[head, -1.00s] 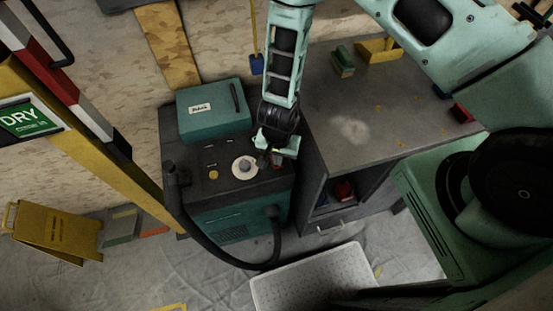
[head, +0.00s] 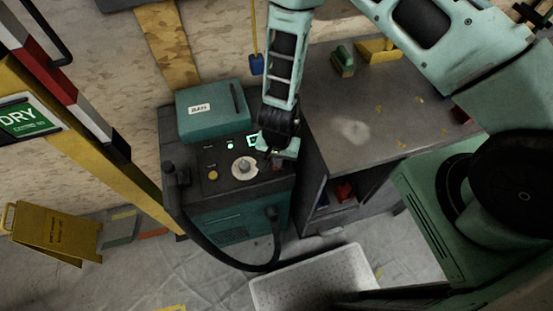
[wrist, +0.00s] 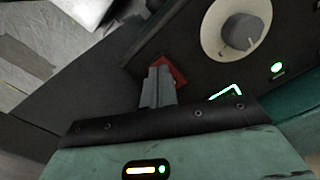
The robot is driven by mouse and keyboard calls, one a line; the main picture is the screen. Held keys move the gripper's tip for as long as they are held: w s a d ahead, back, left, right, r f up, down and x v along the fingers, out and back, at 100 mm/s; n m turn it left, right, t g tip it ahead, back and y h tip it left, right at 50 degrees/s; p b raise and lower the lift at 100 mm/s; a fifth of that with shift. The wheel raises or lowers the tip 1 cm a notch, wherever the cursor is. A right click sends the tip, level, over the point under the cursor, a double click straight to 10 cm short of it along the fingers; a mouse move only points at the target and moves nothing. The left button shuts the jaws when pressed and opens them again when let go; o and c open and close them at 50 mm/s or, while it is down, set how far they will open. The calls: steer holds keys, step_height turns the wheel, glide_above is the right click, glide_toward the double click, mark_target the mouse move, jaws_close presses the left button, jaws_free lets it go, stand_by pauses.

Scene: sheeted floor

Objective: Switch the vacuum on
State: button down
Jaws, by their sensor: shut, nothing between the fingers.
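The vacuum (head: 240,203) is a dark cabinet with a teal front and a black hose (head: 215,250). Its top panel carries a dial on a pale disc (head: 244,168), an amber button (head: 213,175) and a lit green lamp (head: 230,146). The dial (wrist: 241,31) and green lamp (wrist: 277,67) also show in the wrist view. My gripper (head: 277,162) is shut and empty over the panel's right side. In the wrist view its fingertips (wrist: 158,70) are at a red part (wrist: 174,73) of the panel, mostly hidden behind them; I cannot tell whether they touch.
A teal box (head: 213,112) stands on the back of the cabinet. A grey workbench (head: 360,115) is close on the right. A white perforated tray (head: 310,280) lies on the floor in front. A yellow floor sign (head: 55,235) and striped barrier stand left.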

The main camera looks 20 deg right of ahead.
step_height(320, 180, up, 7)
steer(key=p, duration=0.6)
steer(key=shift+f, duration=0.1)
stand_by(0.5)
steer(key=s+a+r+n+y+b, duration=0.1)
steer(key=a+r+n+y+b, duration=0.2)
steer(key=r, duration=0.5)
steer(key=s+a+r+n+b, duration=0.1)
steer(key=a+r+n+b, duration=0.2)
steer(key=a+r, duration=0.35)
steer(key=s+d+r+n+h+b, duration=0.2)
steer(key=s+d+r+n+b, duration=0.3)
steer(key=s+d+r+n, duration=0.3)
steer(key=s+d+r, duration=0.2)
steer(key=s+r, duration=0.2)
steer(key=s, duration=0.1)
steer(key=shift+s, duration=0.15)
